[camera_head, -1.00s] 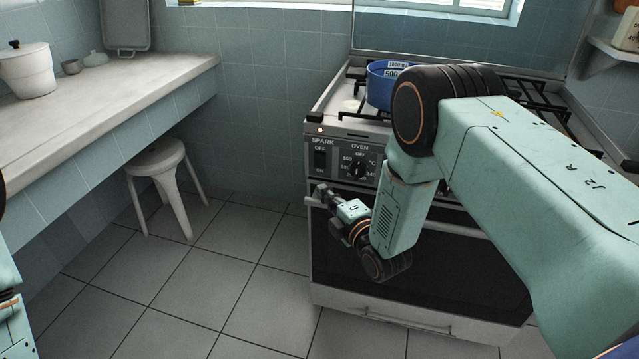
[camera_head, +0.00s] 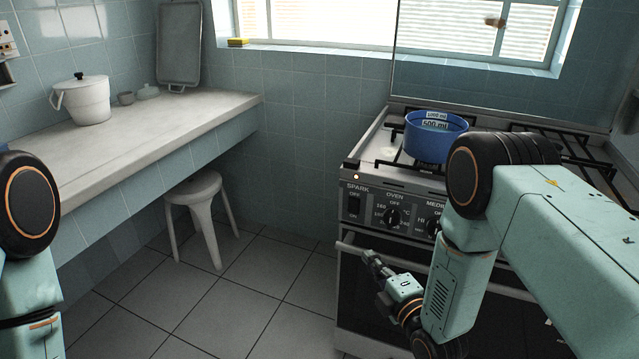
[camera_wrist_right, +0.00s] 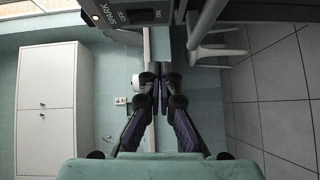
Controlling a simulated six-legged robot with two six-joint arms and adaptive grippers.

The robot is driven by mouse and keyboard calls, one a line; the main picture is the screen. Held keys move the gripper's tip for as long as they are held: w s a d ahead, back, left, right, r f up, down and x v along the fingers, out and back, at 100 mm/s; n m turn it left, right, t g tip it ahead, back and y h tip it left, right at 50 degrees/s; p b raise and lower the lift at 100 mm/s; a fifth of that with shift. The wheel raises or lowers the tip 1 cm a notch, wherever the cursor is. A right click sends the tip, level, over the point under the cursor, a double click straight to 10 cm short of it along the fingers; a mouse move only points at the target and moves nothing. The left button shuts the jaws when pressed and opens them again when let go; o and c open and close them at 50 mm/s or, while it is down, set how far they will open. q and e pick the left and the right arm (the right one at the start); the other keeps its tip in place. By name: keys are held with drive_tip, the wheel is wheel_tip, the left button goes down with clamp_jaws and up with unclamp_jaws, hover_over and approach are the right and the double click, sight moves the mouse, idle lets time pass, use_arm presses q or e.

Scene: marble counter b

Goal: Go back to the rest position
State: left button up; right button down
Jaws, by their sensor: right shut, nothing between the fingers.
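My right gripper (camera_head: 372,260) is in front of the oven, near the left end of its door handle, and holds nothing. Its fingers also show in the right wrist view (camera_wrist_right: 160,72), where they are shut together with nothing between them. The right arm comes in from the right and covers part of the stove front. Part of my left arm is at the left edge of the head view; its gripper is out of sight.
A marble counter (camera_head: 150,128) on the left bears a white pot (camera_head: 88,103). A white stool (camera_head: 203,204) stands below it. The tiled floor (camera_head: 240,310) between is clear.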

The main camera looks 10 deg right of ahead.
drive_tip(key=s+f+m+g+h, duration=0.2)
drive_tip(key=s+f+m+g, duration=0.7)
drive_tip(key=s+f+m, duration=0.5)
drive_tip(key=s+r+m+g+h, duration=0.1)
drive_tip(key=s+m+g, duration=0.5)
drive_tip(key=s, duration=1.8)
drive_tip(key=shift+d+r+g, duration=0.15)
drive_tip(key=shift+d+g, duration=0.3)
drive_tip(key=shift+g, duration=0.55)
